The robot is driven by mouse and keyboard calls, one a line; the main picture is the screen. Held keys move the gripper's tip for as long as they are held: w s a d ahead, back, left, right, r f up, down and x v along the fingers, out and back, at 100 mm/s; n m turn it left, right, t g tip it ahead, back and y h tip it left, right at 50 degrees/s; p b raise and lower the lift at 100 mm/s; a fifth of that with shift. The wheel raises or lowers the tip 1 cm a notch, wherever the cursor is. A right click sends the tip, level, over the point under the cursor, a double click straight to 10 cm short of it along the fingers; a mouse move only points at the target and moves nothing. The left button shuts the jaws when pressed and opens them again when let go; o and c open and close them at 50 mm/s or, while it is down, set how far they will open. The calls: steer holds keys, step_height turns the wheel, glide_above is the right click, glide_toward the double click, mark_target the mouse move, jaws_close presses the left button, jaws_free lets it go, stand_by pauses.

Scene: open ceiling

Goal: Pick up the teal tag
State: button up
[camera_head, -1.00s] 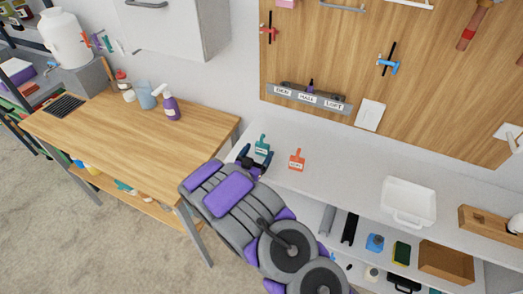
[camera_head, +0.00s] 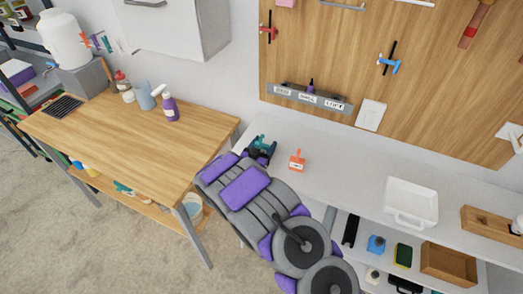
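The teal tag (camera_head: 260,139) is on the white counter near its left end, close to the wall. My gripper (camera_head: 261,148) is right at it and covers most of it, so only a small teal part shows. I cannot tell whether the fingers touch the tag, or whether they are open or shut. An orange tag (camera_head: 297,160) lies on the counter just to the right of my gripper, apart from it.
The white counter (camera_head: 345,170) is clear between the orange tag and a white tray (camera_head: 409,203). A wooden box (camera_head: 490,226) stands farther right. A grey labelled rail (camera_head: 310,99) is on the pegboard behind. A wooden table (camera_head: 130,143) with bottles stands at left.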

steer(key=c, duration=0.5)
steer(key=shift+r, duration=0.15)
